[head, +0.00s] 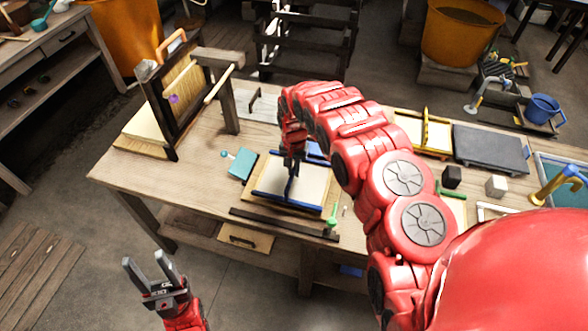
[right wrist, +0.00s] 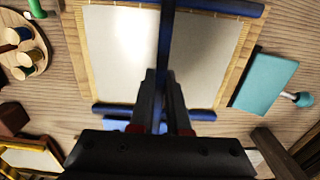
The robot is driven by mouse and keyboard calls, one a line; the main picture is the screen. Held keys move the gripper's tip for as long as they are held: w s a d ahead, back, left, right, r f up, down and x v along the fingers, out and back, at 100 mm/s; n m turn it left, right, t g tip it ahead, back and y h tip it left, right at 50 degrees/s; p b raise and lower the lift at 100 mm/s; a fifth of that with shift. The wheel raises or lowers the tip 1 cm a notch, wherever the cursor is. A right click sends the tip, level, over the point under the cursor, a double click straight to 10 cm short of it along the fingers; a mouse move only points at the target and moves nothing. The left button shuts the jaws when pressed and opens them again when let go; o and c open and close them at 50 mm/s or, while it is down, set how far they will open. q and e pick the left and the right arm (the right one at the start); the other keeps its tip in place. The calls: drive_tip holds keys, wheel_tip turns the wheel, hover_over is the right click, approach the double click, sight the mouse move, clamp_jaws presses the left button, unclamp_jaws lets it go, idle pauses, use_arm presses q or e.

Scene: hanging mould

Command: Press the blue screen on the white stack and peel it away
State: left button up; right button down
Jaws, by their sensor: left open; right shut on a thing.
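The blue-edged screen (head: 287,202) lies flat over the white stack (head: 313,187) on the workbench. In the right wrist view the screen shows blue bars (right wrist: 222,7) at two opposite edges, with a pale sheet (right wrist: 205,60) and tan margins between them. A dark blue bar crosses the middle of the screen. My right gripper (head: 292,160) is over the screen, shut on this middle bar; it also shows in the right wrist view (right wrist: 161,78). I cannot tell whether screen and stack are apart. My left gripper (head: 150,268) is open and empty, in front of the bench over the floor.
A teal block (head: 242,164) lies left of the stack. A dark strip (head: 285,225) runs along the bench's front edge. A wooden upright frame (head: 180,90) stands at the left end. A dark slab (head: 488,147) and small cubes lie to the right.

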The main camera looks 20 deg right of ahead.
drive_tip(key=shift+s, duration=0.1)
idle(0.4)
drive_tip(key=shift+r, duration=0.3)
drive_tip(key=shift+r+p, duration=0.5)
drive_tip(key=shift+r, duration=0.35)
drive_tip(key=shift+r, duration=0.55)
drive_tip(key=shift+r+p, duration=0.85)
drive_tip(key=shift+r, duration=2.15)
